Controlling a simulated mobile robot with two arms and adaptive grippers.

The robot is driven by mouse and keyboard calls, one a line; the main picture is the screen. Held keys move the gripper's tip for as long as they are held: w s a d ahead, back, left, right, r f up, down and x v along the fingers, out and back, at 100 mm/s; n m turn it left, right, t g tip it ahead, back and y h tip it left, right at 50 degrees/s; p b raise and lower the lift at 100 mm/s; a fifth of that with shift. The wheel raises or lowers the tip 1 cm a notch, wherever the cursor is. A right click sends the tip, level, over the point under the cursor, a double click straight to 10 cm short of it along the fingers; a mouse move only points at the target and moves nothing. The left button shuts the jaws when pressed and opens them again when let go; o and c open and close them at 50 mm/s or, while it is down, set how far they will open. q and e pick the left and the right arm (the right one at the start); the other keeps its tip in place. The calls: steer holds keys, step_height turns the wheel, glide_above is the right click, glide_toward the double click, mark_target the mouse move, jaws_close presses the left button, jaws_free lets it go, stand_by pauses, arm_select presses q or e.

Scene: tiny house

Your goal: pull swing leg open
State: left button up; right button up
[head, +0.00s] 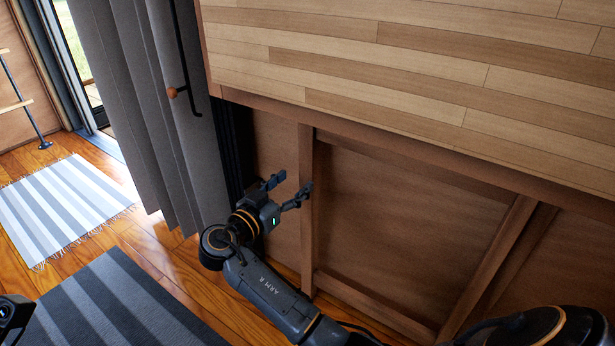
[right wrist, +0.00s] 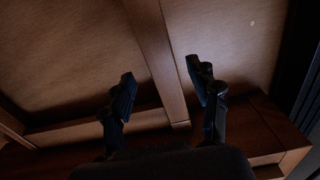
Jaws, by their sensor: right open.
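The swing leg appears to be the brown wooden frame under the table top, with an upright post (head: 307,225) at its left end; I cannot tell for sure which members belong to it. My right gripper (head: 289,187) is open and empty in front of this post, near its upper half. In the right wrist view the post (right wrist: 158,58) runs between the two spread fingers of the right gripper (right wrist: 163,84). It lies beyond the fingertips; I cannot tell whether they touch it. My left gripper is not in view.
The slatted wooden table top (head: 430,65) overhangs the frame. A slanted brace (head: 492,265) stands farther right. A grey curtain (head: 150,110) hangs left of the table. A dark striped rug (head: 115,305) and a light striped rug (head: 65,205) lie on the wooden floor.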

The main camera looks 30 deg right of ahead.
mark_target(305, 173)
steer(key=b+x, duration=0.1)
steer(key=x, duration=0.5)
steer(key=shift+w+d+b, duration=0.1)
steer(key=shift+d+b, duration=0.15)
steer(key=shift+b, duration=0.05)
steer(key=shift+a, duration=0.1)
jaws_close()
